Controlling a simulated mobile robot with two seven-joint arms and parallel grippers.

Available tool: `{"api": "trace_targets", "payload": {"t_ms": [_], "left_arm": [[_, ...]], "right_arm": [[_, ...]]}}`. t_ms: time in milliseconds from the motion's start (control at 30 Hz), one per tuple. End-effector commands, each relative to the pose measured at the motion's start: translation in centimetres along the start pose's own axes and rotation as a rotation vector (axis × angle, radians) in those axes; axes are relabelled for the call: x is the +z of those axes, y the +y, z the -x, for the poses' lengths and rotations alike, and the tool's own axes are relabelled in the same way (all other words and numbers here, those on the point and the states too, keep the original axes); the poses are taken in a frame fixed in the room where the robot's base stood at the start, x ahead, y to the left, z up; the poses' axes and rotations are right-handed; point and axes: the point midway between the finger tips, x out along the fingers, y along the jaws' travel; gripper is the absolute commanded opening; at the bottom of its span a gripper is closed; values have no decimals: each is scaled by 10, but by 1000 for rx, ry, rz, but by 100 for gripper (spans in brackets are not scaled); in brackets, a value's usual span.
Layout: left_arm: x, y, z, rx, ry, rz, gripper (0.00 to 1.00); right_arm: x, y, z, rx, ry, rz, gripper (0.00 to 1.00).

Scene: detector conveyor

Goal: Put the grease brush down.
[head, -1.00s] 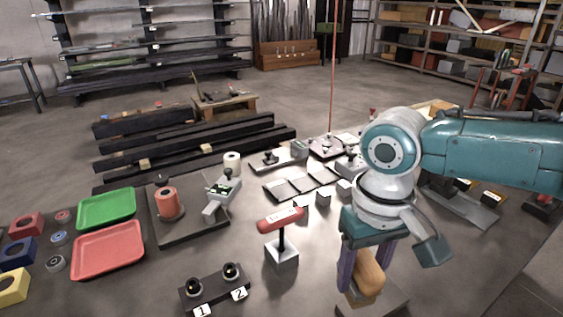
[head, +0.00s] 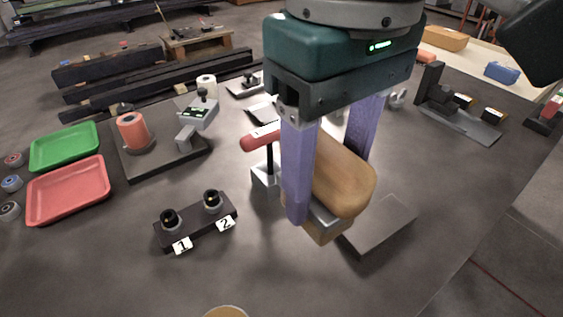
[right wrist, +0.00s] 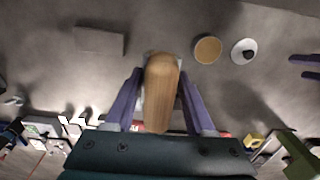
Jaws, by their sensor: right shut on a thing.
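The grease brush has a wooden handle (head: 343,182), a metal band and a tan block of bristles (head: 318,232). My right gripper (head: 328,190) is shut on it, one purple finger on each side. In the head view the brush overlaps the left edge of a flat grey plate (head: 385,224); whether it touches anything below, I cannot tell. In the right wrist view the wooden handle (right wrist: 160,92) lies between the fingers and hides the bristles. My left gripper (right wrist: 300,66) shows at the right edge of that view, its fingers apart with nothing between them.
A red-handled tool on a pale block (head: 264,176) stands just left of the brush. A two-socket stand (head: 195,222), red tray (head: 68,192) and green tray (head: 64,146) are further left. A round tan-topped thing (right wrist: 208,48) and a pale disc (right wrist: 244,58) are near. Bare table lies in front.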

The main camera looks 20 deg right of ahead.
Motion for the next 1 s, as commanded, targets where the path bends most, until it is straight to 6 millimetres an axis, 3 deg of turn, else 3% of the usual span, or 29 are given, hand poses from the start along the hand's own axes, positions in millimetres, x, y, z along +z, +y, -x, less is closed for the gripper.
{"api": "trace_targets", "payload": {"t_ms": [200,400,833,1000], "left_arm": [[2,1,-7,2,-1,0,62],[4,3,-13,6,0,5,62],[7,5,-22,10,0,11,62],[7,4,-22,10,0,10,62]], "right_arm": [[2,0,-67,1,-9,-3,10],[2,0,-119,1,-6,-4,10],[2,0,-173,1,-4,-3,10],[1,0,-178,0,0,-2,10]]}}
